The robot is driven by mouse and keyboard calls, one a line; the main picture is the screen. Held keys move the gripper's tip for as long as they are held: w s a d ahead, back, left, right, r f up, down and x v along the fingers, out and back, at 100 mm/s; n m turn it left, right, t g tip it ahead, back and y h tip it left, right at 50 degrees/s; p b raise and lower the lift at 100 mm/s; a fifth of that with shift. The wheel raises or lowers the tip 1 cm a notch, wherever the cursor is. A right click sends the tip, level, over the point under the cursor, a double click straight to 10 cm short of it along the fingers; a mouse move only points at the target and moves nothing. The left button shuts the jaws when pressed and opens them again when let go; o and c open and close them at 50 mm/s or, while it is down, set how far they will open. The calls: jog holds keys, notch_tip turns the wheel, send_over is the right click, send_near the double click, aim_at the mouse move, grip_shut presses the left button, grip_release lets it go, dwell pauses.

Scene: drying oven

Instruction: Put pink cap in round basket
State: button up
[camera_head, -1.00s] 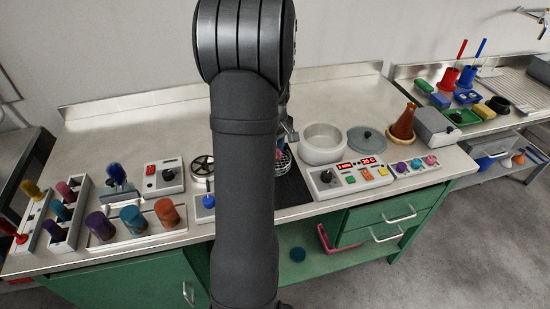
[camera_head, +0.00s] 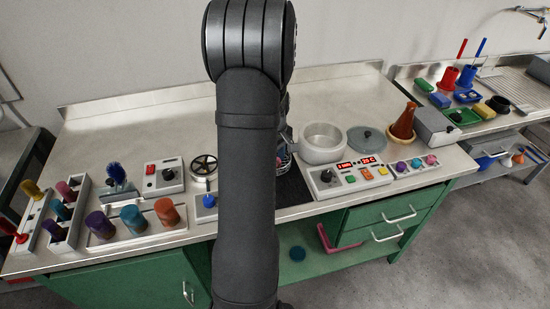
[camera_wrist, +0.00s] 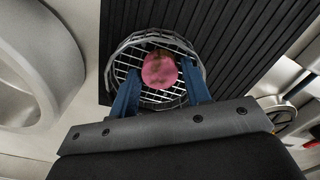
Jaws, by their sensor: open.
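In the wrist view, the pink cap (camera_wrist: 158,72) shows between the fingers of my gripper (camera_wrist: 160,80), over the wire bottom of the round basket (camera_wrist: 122,58). The two blue fingers are spread, with a gap to the cap on each side. They reach over the near part of the basket. The cap looks to be inside the rim; I cannot tell whether it rests on the wire. Something brownish shows at its far edge. In the head view, my arm hides most of the basket and gripper.
The basket is on a black ribbed mat (camera_wrist: 230,40). A white round pot (camera_head: 323,143) and a control box (camera_head: 350,177) stand to the right. A handwheel device (camera_head: 203,166) is to the left, with racks of coloured-cap items (camera_head: 133,219) farther left.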

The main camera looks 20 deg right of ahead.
notch_tip(320, 180, up, 12)
jog(key=shift+r, duration=0.15)
dwell(0.5)
jog(key=shift+f, duration=4.2)
jog(key=shift+f, duration=1.75)
notch_tip(320, 180, up, 4)
jog(key=shift+f, duration=0.1)
jog(key=s+d+r, duration=0.7)
jog(key=s+d, duration=0.1)
jog(key=s, duration=0.2)
jog(key=s+n, duration=1)
jog(key=s, duration=0.1)
jog(key=w+a+f, duration=0.4)
jog(key=w+f, duration=0.1)
jog(key=shift+w+a, duration=0.25)
jog(key=shift+a, duration=0.05)
